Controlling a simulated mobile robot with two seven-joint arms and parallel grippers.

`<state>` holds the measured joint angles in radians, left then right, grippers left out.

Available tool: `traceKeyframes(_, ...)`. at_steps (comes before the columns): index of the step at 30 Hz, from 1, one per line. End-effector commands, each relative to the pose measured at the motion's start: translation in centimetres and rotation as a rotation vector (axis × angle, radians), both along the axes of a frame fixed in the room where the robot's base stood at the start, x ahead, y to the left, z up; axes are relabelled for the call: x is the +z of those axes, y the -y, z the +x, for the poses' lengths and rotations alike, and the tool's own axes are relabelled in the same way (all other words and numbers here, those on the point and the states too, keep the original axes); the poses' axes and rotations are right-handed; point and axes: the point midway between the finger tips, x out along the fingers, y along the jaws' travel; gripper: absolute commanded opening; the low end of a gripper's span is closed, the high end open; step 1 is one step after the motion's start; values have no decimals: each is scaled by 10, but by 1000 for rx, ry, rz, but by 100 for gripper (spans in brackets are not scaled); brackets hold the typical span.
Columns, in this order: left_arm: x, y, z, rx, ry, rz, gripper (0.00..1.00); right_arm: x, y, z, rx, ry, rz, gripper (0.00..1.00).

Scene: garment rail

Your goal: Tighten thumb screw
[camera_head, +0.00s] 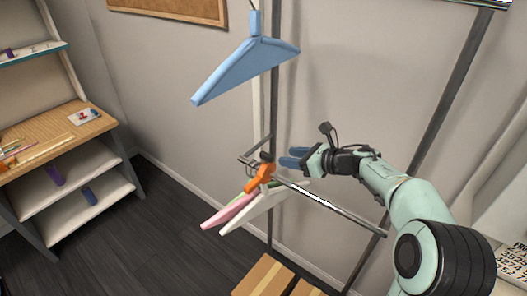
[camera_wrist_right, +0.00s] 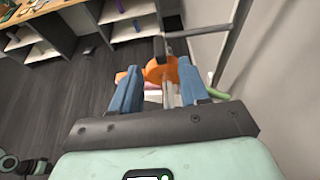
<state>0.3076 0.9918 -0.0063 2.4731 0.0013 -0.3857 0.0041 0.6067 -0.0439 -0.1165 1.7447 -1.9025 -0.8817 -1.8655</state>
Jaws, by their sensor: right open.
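The orange thumb screw (camera_head: 263,172) sits on the lower rail of the garment rack, near the rail's left end. In the wrist view the orange screw (camera_wrist_right: 160,70) appears between the tips of my right gripper's two blue fingers. My right gripper (camera_head: 290,157) is open, just to the right of and slightly above the screw in the head view. Its fingers are apart and do not visibly grip it; whether they touch it cannot be told.
Pink and white hangers (camera_head: 228,212) hang on the lower rail (camera_head: 330,206) beside the screw. A blue hanger (camera_head: 245,67) hangs higher up. A shelf unit (camera_head: 75,190) stands at the left. Cardboard boxes (camera_head: 262,275) lie below, and a wall is close behind the rack.

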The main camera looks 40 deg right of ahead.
Motion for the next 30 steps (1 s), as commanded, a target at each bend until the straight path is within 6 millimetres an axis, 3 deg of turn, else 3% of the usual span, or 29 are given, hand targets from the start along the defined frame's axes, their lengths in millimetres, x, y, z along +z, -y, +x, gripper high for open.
traceKeyframes(9,18,0,12,-1,14,-1,49,-24,-19,61,3,-1,7,45)
traceKeyframes(15,26,0,19,0,21,0,49,-36,-27,90,1,1,5,45)
traceKeyframes(21,28,0,21,0,24,-1,49,-43,-30,102,0,-1,5,45)
traceKeyframes(30,28,0,21,0,24,-1,49,-44,-30,103,-1,0,5,41)
